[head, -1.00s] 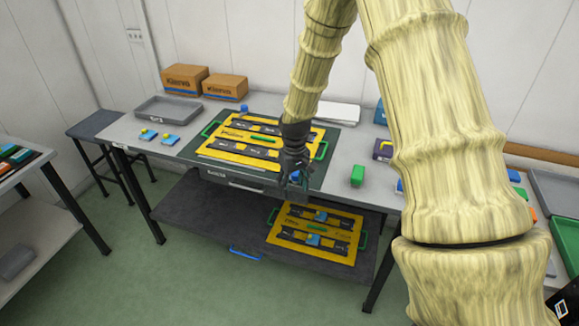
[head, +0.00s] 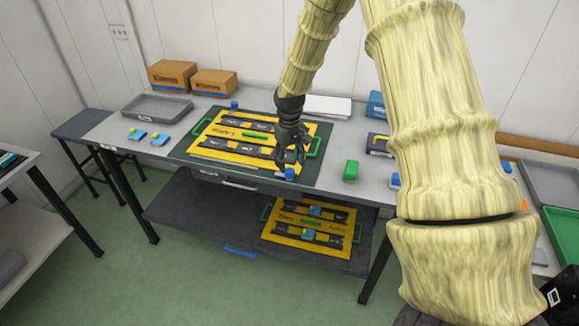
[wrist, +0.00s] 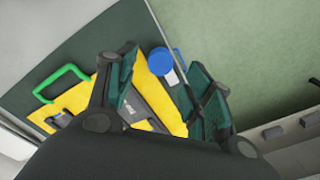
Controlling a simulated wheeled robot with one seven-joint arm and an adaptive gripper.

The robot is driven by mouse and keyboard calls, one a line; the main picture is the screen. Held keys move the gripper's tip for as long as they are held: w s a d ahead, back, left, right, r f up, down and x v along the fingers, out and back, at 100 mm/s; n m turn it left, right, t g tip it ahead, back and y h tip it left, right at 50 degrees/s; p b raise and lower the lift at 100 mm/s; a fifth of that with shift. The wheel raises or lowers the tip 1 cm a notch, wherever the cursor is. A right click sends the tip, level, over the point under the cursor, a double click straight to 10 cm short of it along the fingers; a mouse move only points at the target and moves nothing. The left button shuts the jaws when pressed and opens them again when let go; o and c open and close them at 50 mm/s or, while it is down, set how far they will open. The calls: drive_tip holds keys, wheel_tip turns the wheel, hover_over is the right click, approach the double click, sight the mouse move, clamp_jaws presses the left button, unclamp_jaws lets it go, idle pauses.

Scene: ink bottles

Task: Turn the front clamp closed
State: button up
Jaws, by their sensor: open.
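The front clamp is a blue round knob (head: 290,174) at the front right of the yellow board (head: 207,129) on the table. In the wrist view the knob (wrist: 160,61) shows near the top middle, with a pale piece and a thin blue bar beside it. My gripper (head: 287,163) is above the board's front right corner, close to the knob. In the wrist view my gripper (wrist: 163,72) has its two dark green fingers spread apart, with the knob showing in the gap between their tips. Nothing is held. Whether a finger touches the knob, I cannot tell.
A second blue knob (head: 234,104) stands behind the board. Green handles (head: 314,147) rise at the board's sides. A similar yellow board (head: 273,233) lies on the lower shelf. A grey tray (head: 156,107) sits at the left.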

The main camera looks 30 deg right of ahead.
sight(290, 170)
drive_tip(key=shift+f+p, duration=0.4)
drive_tip(key=shift+f, duration=1.5)
drive_tip(key=c, duration=1)
